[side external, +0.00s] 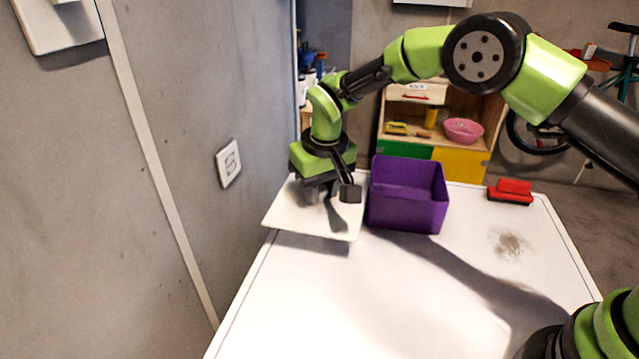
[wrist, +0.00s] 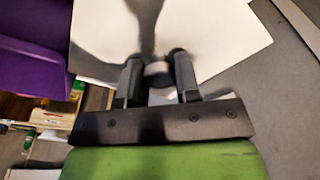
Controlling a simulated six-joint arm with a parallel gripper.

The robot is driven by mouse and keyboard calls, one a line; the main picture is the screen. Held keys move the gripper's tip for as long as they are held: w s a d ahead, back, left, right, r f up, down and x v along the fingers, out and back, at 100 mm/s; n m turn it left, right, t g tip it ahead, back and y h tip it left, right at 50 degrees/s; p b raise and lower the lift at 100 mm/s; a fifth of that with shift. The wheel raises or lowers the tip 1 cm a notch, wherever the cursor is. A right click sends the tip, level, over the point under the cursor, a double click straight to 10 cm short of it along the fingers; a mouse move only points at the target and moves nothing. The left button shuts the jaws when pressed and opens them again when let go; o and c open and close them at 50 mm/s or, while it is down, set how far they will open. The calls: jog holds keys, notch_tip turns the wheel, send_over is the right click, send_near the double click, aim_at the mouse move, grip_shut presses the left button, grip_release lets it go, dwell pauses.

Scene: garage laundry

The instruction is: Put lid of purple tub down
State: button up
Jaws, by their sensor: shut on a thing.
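The purple tub (side external: 407,212) stands open-topped on the white table, and part of it shows at the left of the wrist view (wrist: 30,68). The lid is a flat white square panel (side external: 290,216), just left of the tub and near the table's left edge. My gripper (side external: 328,193) is above the lid, shut on it. In the wrist view the fingers (wrist: 157,75) close on a small round knob (wrist: 157,70) on the white lid (wrist: 215,35). The lid seems to overhang the table's left edge. I cannot tell whether it touches the table.
A red and black brush (side external: 511,192) lies at the table's right, near a dark dirt patch (side external: 510,243). The table's front and middle (side external: 400,300) are clear. A grey wall with a switch (side external: 229,164) is close on the left. A shelf with a pink basin (side external: 463,130) stands behind.

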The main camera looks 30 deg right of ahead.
aim_at(325, 207)
jog(key=o, duration=0.9)
jog(key=shift+r, duration=0.5)
jog(key=r, duration=0.4)
jog(key=s+r, duration=0.1)
jog(key=r, duration=0.7)
jog(key=shift+s+r, duration=0.15)
jog(key=shift+s, duration=0.25)
jog(key=s+d+r+m+t+y, duration=0.2)
jog(key=s+d+r, duration=0.4)
jog(key=s+r, duration=0.55)
jog(key=s+d+f+t, duration=0.1)
jog(key=s, duration=0.4)
jog(key=s+d+f+m+t, duration=0.1)
jog(key=s, duration=0.4)
jog(key=s+d+m+t, duration=0.1)
jog(key=s, duration=0.4)
jog(key=shift+s+d+f, duration=0.15)
jog(key=shift+s+f, duration=0.1)
jog(key=shift+f, duration=0.15)
